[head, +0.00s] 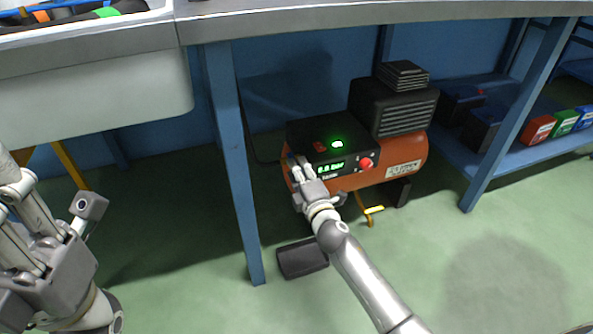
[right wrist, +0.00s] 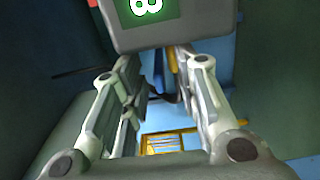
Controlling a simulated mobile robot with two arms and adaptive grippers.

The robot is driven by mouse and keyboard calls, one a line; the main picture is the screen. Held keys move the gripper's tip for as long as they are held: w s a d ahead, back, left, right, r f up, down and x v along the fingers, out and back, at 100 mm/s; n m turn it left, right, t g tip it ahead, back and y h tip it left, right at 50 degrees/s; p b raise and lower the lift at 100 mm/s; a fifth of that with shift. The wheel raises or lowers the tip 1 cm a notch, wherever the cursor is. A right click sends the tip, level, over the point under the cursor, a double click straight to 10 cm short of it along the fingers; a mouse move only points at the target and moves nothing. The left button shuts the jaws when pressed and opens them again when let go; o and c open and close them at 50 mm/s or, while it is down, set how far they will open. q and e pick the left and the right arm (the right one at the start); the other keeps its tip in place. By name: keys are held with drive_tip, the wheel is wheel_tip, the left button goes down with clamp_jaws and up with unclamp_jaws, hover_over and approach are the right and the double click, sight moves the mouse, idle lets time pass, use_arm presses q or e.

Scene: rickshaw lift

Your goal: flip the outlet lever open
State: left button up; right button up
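A compressor with an orange tank (head: 405,150) stands on the floor under the workbench. Its black control box (head: 335,128) has a lit green display and a red knob (head: 366,163). A yellow handle-like part (head: 374,210) hangs below the tank; I cannot tell if it is the outlet lever. My right gripper (head: 298,165) is at the box's front left. In the right wrist view its fingers (right wrist: 162,75) are apart, with the grey display box (right wrist: 175,30) just beyond them. No object is clearly held between them. My left gripper (head: 65,215) is at the far left, away from the compressor.
A blue bench leg (head: 234,165) stands left of the compressor and my right arm. A dark block (head: 302,258) lies on the floor by that arm. A blue shelf (head: 530,155) with boxes is at right. The green floor at front right is clear.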

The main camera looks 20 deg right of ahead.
drive_tip(key=shift+w, duration=0.8)
clamp_jaws()
